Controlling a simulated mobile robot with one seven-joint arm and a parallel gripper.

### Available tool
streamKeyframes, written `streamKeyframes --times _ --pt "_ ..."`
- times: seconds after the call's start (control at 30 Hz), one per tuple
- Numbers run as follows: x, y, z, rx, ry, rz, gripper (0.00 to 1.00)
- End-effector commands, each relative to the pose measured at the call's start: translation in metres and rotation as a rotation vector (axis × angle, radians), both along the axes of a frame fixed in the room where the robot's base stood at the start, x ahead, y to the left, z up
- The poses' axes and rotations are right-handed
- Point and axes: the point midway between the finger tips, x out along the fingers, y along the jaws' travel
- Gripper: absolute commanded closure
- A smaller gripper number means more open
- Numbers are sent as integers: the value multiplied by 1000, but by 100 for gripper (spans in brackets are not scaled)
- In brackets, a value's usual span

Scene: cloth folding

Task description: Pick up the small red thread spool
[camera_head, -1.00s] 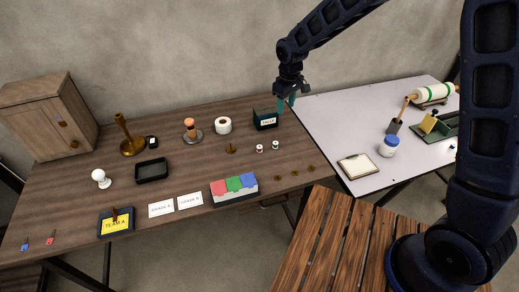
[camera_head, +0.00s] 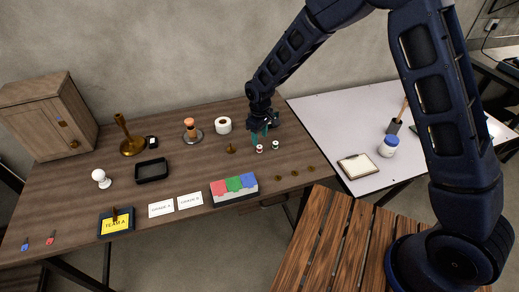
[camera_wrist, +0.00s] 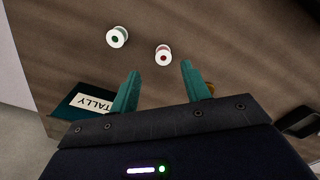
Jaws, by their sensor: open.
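The small red thread spool (camera_wrist: 163,54) lies on the brown wooden table in the wrist view, a white-rimmed spool with a red centre. It also shows in the head view (camera_head: 259,149). A similar spool with a green centre (camera_wrist: 117,37) is beside it, to its left in the wrist view and to its right in the head view (camera_head: 276,145). My gripper (camera_wrist: 158,78) is open and empty, its two teal fingers pointing towards the red spool, which appears just beyond and between the fingertips. In the head view my gripper (camera_head: 260,135) hangs just behind the spools.
A dark box labelled TALLY (camera_wrist: 92,103) stands close to my left finger in the wrist view. A brass piece (camera_head: 231,149) stands left of the spools. A white tape roll (camera_head: 224,125) is farther back. Several brass discs (camera_head: 295,173) lie near the front edge.

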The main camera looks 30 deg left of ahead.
Motion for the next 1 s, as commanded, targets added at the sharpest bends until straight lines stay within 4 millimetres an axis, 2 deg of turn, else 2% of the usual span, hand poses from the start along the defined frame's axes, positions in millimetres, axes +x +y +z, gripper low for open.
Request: streamKeyframes --times 0.4,0.67,0.77,0.9,0.93,1.0 --pt "-7 -3 -46 -3 1 0 53" --pt "-6 -3 -50 0 0 -1 53" --pt "-6 -3 -50 0 0 -1 69" --pt "-6 -3 -50 -1 0 -1 96" --pt "-6 -3 -50 -1 0 -1 100" --pt "-6 -3 -50 -1 0 -1 100"
